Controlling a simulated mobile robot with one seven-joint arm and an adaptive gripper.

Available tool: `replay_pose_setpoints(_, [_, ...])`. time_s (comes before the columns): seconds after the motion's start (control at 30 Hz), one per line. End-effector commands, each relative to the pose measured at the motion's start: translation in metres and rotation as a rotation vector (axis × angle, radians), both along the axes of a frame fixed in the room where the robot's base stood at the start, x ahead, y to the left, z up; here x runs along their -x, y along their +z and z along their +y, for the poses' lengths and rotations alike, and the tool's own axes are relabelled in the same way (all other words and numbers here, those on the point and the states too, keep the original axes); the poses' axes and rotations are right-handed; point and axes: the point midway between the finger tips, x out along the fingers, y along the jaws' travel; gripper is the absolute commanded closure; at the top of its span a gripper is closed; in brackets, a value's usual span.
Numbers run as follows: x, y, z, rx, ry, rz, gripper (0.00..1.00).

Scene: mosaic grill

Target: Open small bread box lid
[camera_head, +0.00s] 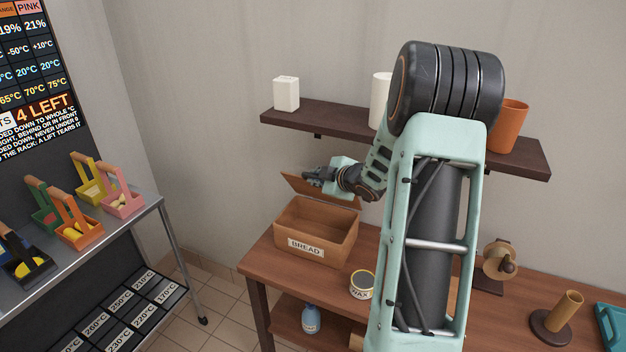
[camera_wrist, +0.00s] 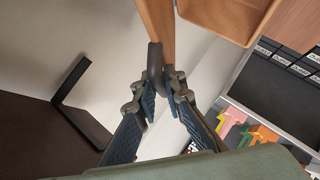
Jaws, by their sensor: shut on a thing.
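The bread box (camera_head: 312,251) is a brown box with a white BREAD label. It stands at the left end of the wooden table. Its lid (camera_head: 299,186) is raised and tilted up along the back, so the box is open. My gripper (camera_head: 315,178) is at the lid's upper edge. In the wrist view my gripper (camera_wrist: 163,84) is shut on a dark curved handle (camera_wrist: 155,62) on the lid, whose wooden edge (camera_wrist: 157,18) runs upward. Part of the box (camera_wrist: 226,18) shows at the top right there. My arm covers much of the table in the head view.
A dark wall shelf (camera_head: 322,119) above the box holds a white container (camera_head: 286,94) and an orange cup (camera_head: 509,126). A WAX tin (camera_head: 361,284) stands right of the box. A metal rack (camera_head: 110,232) with several coloured carriers stands at left, with a floor gap between.

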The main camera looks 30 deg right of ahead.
Motion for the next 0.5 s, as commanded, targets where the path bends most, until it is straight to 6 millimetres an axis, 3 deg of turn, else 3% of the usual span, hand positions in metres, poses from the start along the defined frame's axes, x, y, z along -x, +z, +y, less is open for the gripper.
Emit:
replay_pose_setpoints(0.13, [-0.007,0.012,-0.006,0.002,0.003,-0.005,1.0])
replay_pose_setpoints(0.5, [-0.012,0.016,-0.013,0.004,0.003,-0.006,1.0])
